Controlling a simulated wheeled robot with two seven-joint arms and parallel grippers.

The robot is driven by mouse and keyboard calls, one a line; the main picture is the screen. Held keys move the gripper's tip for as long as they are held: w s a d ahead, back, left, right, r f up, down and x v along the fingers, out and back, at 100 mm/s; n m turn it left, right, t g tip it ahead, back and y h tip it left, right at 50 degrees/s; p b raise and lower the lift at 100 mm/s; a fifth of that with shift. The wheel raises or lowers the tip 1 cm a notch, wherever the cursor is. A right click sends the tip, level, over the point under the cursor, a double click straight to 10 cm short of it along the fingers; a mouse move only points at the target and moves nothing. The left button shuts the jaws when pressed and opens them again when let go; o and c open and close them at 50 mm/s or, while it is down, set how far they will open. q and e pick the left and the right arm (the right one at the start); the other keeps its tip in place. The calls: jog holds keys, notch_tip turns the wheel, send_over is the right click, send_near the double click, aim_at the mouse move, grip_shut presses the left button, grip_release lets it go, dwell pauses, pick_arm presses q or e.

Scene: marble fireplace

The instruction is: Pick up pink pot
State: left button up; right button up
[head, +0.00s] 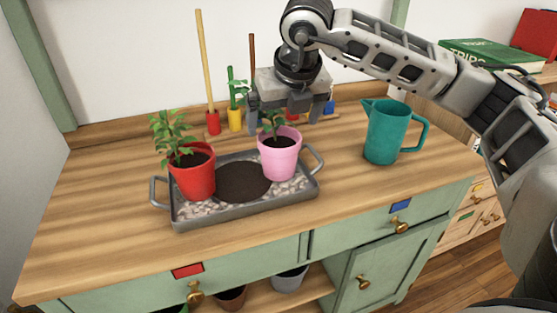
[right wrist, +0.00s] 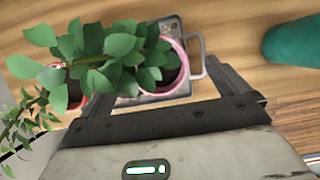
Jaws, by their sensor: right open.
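The pink pot (head: 280,160) holds a green leafy plant and stands upright on the right end of a grey tray (head: 245,210). My right gripper (head: 286,112) is open and empty, pointing down above the pink pot, with its fingers around the height of the plant's top. In the right wrist view the pink pot (right wrist: 181,52) lies just beyond the jaws, partly covered by leaves. My left gripper is not in view.
A red pot (head: 193,180) with a plant stands on the tray's left end. A teal pitcher (head: 383,135) stands to the right. Long-handled tools with red (head: 213,124) and yellow (head: 235,120) ends are by the wall. The left and front countertop is clear.

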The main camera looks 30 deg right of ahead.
aim_at(277, 144)
jog(key=shift+a+x, duration=0.15)
jog(key=shift+x, duration=1.6)
jog(key=shift+a+x, duration=0.15)
jog(key=shift+x, duration=1.6)
jog(key=c, duration=1.3)
